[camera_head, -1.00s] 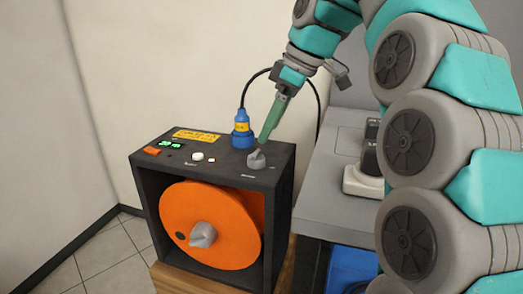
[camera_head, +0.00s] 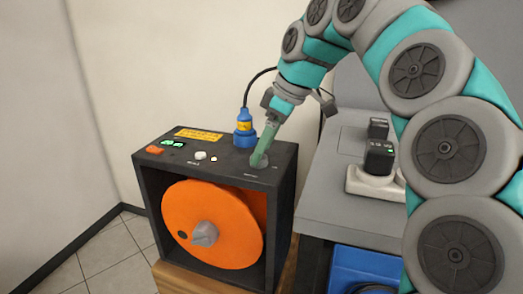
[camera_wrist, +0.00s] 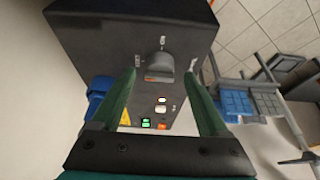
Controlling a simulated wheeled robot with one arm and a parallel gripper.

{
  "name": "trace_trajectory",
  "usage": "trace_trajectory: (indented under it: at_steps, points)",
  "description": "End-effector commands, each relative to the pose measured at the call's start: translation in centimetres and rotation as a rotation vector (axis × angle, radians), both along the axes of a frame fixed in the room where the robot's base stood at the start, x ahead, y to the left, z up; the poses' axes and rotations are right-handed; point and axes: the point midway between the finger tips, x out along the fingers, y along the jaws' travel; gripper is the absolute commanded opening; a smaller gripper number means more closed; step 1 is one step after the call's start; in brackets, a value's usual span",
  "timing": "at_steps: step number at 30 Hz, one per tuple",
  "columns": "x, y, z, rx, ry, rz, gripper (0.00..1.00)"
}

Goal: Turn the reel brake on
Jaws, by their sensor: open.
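The dark reel box (camera_head: 277,213) holds an orange reel (camera_head: 240,222) with a grey crank-like hub. A grey knob (camera_head: 264,163) sits on the box's top at the right, partly hidden behind my gripper (camera_head: 260,154). In the wrist view the knob (camera_wrist: 160,65) stands on the dark panel, with small markings around it. My gripper (camera_wrist: 158,78) is open there, one green finger on each side of the knob. I cannot tell whether either finger touches it. Green lights (camera_wrist: 146,123), a white button (camera_wrist: 161,108) and an orange switch (camera_wrist: 162,127) are on the same panel.
A blue plug (camera_head: 244,131) with a black cable stands behind the knob, close to my gripper. A grey bench (camera_head: 335,190) with dark charger blocks (camera_head: 379,157) is at the right. A blue crate (camera_head: 360,265) sits below it.

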Motion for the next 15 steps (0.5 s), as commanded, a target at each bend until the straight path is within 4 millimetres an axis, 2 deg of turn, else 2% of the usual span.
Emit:
trace_trajectory:
  at_steps: [6, 15]
  points:
    - [0.2, 0.5, -1.3, 0.0, -0.002, -0.002, 0.78]
    - [0.2, 0.6, -1.6, 0.0, -0.002, -0.001, 0.78]
